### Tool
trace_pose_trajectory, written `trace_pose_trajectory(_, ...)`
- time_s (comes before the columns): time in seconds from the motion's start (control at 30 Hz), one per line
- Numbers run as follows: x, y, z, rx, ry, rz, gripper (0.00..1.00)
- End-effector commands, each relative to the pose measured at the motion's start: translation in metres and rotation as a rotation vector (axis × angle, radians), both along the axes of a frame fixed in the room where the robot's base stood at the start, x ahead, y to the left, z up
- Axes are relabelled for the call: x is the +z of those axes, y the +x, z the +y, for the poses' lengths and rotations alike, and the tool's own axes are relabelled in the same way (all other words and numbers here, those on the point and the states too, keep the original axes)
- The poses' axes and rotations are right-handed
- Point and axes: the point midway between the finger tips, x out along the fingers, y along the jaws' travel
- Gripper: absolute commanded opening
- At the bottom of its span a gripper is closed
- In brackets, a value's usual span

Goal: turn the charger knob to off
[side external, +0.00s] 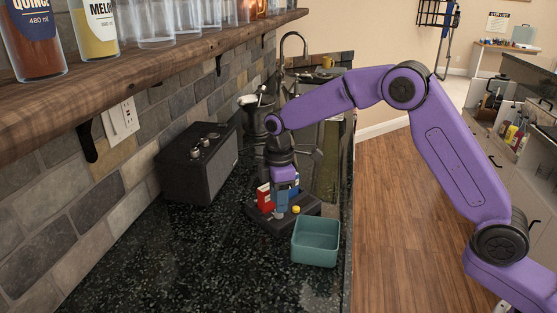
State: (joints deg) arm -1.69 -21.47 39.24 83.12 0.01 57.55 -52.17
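A dark charger (265,224) sits on the black speckled counter, beneath my gripper (283,190). A red block-like piece (264,198) stands in its left part. Blue pieces stand in its middle, right at my fingers. A small round yellow piece (296,209) shows on its right side; I cannot tell whether this is the knob. My gripper points down from the purple arm, low over the charger. Its fingertips are small and overlap the blue pieces, so their opening and any contact are unclear.
A teal open bin (316,242) stands just in front and right of the charger. A black radio-like box (199,163) stands to the left by the stone wall. A dark container with utensils (257,116) is behind. A wooden shelf (150,67) overhangs at upper left. The front counter is clear.

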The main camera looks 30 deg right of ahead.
Motion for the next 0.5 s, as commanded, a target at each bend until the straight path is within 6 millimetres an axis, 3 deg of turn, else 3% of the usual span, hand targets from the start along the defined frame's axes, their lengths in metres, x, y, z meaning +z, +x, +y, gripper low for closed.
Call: trace_pose_trajectory(0.5,0.11,0.001,0.001,0.001,0.003,-0.006,0.36)
